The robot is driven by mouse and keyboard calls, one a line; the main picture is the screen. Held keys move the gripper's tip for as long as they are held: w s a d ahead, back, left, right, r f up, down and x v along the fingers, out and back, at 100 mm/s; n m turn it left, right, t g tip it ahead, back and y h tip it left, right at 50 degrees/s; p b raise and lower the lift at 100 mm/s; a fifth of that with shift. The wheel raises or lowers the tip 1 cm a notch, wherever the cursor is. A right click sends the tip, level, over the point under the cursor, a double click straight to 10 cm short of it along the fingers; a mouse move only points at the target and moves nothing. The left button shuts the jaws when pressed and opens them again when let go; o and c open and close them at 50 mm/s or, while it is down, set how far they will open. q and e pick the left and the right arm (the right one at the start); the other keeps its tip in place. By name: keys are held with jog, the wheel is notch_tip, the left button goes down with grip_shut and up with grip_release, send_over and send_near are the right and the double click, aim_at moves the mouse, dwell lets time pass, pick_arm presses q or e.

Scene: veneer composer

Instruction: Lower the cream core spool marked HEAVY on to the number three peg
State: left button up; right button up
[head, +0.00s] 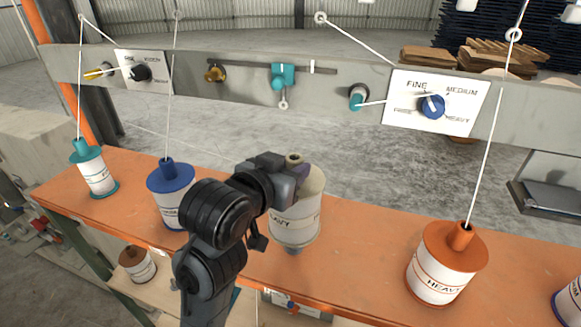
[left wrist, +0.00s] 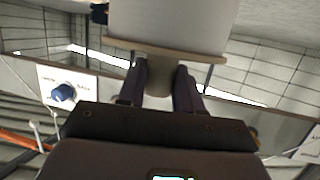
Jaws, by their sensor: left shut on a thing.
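The cream core spool (head: 297,215) hangs near the middle of the head view, roughly upright. In the left wrist view the two fingers (left wrist: 160,82) close on both sides of the neck, below the spool's flange (left wrist: 125,46) in that picture. A small dark tip (head: 293,250) shows just under the spool; I cannot tell whether it is the peg or whether they touch. No peg number is readable. My right gripper is not in view.
The orange bench (head: 370,235) carries a teal spool (head: 97,172), a blue spool (head: 172,190) and an orange-topped HEAVY spool (head: 442,270), each with a cord rising from it. A grey rail (head: 335,92) with dials runs behind. Bench space right of the cream spool is clear.

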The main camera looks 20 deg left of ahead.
aim_at(299, 226)
pick_arm(q)
jog(key=shift+f, duration=0.2)
dwell(0.5)
jog(key=shift+f+b, duration=1.15)
jog(key=shift+f, duration=1.25)
jog(key=shift+f+b, duration=0.7)
jog(key=shift+f, duration=0.6)
jog(key=o, duration=1.2)
